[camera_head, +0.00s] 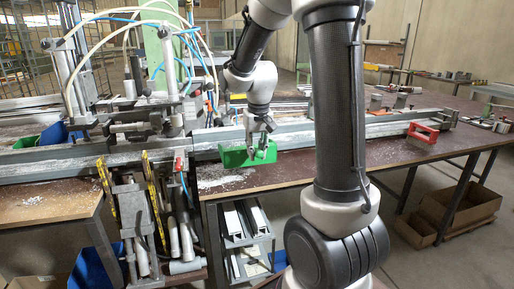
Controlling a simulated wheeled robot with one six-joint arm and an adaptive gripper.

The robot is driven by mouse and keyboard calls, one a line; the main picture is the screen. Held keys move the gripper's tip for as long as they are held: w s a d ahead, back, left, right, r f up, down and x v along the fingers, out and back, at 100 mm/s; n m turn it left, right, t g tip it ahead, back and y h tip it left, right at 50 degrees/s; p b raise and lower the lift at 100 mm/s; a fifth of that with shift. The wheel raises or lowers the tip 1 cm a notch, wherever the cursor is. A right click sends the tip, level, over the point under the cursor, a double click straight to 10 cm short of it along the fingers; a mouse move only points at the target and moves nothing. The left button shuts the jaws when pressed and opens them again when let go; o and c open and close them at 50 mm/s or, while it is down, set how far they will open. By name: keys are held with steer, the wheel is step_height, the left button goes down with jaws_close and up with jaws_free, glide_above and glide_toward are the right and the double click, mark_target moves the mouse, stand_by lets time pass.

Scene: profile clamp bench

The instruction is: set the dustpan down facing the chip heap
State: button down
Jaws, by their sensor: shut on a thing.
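A green dustpan (235,157) is at the front part of the brown bench top, just before the long metal profile rail. My gripper (259,146) comes down from above and is shut on the dustpan at its right part. Whether the dustpan touches the bench or hangs slightly above it I cannot tell. Pale chips (222,180) lie scattered on the bench close below and left of the dustpan. The dustpan's handle and the exact direction of its mouth are too small to make out.
A clamp machine with hoses (150,120) stands left of the dustpan. A red-orange block (423,133) sits by the rail (375,130) at the right. More chips (60,192) lie on the left bench. The bench between my arm and the red block is clear.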

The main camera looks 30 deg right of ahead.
step_height(320, 180, down, 7)
steer(key=w, duration=0.2)
steer(key=shift+w+d+f, duration=0.2)
steer(key=shift+w+d, duration=0.1)
steer(key=shift+d, duration=0.1)
stand_by(0.3)
jaws_free()
stand_by(0.5)
steer(key=shift+s, duration=0.1)
steer(key=s+a+r, duration=0.3)
steer(key=s, duration=0.7)
steer(key=shift+s+r, duration=0.25)
stand_by(0.4)
stand_by(0.5)
